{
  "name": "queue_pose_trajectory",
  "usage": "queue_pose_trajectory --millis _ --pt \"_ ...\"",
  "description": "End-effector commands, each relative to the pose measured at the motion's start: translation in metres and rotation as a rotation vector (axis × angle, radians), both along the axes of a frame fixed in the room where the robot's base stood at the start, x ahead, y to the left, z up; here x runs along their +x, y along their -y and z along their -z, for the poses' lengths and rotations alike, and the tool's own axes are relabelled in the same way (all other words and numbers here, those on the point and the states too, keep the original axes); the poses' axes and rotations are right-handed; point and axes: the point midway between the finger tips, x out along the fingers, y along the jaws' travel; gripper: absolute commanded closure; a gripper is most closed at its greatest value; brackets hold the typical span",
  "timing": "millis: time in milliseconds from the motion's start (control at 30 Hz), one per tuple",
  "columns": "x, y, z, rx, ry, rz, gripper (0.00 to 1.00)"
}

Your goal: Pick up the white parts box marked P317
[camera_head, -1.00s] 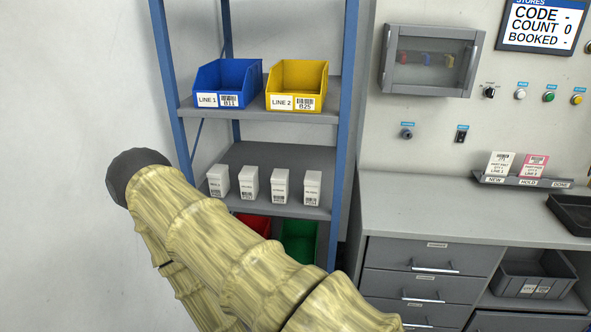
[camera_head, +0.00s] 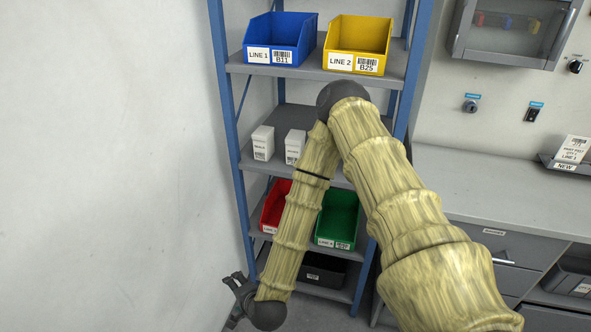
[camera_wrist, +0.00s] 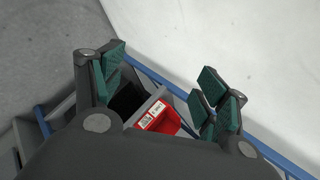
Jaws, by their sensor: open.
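Two small white parts boxes, a left one (camera_head: 263,143) and one right of it (camera_head: 295,147), stand upright on the middle shelf (camera_head: 262,112) of the blue-framed rack. Their labels are too small to read, so I cannot tell which is P317. My arm hides the shelf to their right. My gripper (camera_head: 236,298) hangs low at the rack's left front, well below the boxes and apart from them. In the wrist view my gripper (camera_wrist: 163,92) is open and empty, its green-padded fingers spread. No white box shows there.
A blue bin (camera_head: 280,38) and a yellow bin (camera_head: 358,44) sit on the upper shelf. A red bin (camera_head: 272,208), a green bin (camera_head: 338,222) and a black bin (camera_head: 322,270) sit lower. A rack post (camera_head: 230,130) and the wall (camera_head: 120,170) stand at left; a grey counter (camera_head: 500,185) at right.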

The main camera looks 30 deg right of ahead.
Motion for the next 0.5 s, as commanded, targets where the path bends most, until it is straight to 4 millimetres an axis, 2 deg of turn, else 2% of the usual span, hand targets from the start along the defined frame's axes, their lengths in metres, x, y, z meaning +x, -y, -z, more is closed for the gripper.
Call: queue_pose_trajectory --millis 33,200,367,500 --pt "0.023 0.009 -0.013 0.071 0.058 0.105 0.26" --pt "0.092 0.049 -0.07 0.339 0.274 0.456 0.26" --pt "0.139 0.107 -0.131 0.607 0.505 0.758 0.26" --pt "0.163 0.169 -0.185 0.842 0.728 0.987 0.26"
